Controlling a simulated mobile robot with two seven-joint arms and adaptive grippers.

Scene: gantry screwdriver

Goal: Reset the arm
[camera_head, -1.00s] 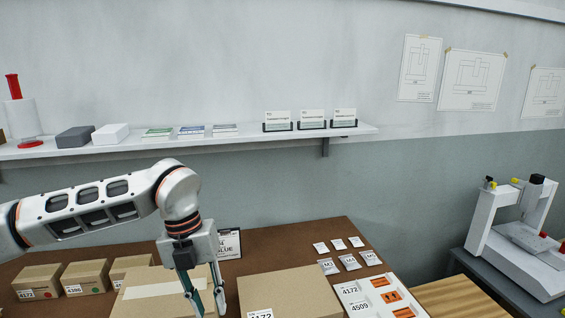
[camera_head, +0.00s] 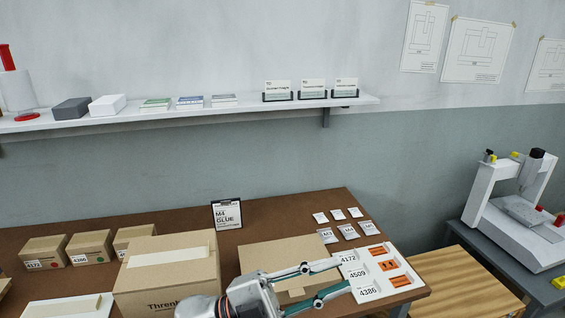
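My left gripper (camera_head: 343,274) reaches in from the bottom of the view with its fingers pointing right. Its two teal-and-grey fingers are spread apart with nothing held between them. The fingertips show in front of the left edge of a white tray (camera_head: 372,297) labelled 4172, 4509 and 4386. Whether they touch it I cannot tell. The gripper covers part of a flat cardboard box (camera_head: 280,252). Most of my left arm is below the picture. My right gripper is out of view.
A large carton (camera_head: 170,280) and several small boxes (camera_head: 90,244) stand on the brown table (camera_head: 170,218). A glue sign (camera_head: 227,214) and small packets (camera_head: 348,231) sit behind. A gantry machine (camera_head: 515,215) stands right. A shelf (camera_head: 200,113) runs along the wall.

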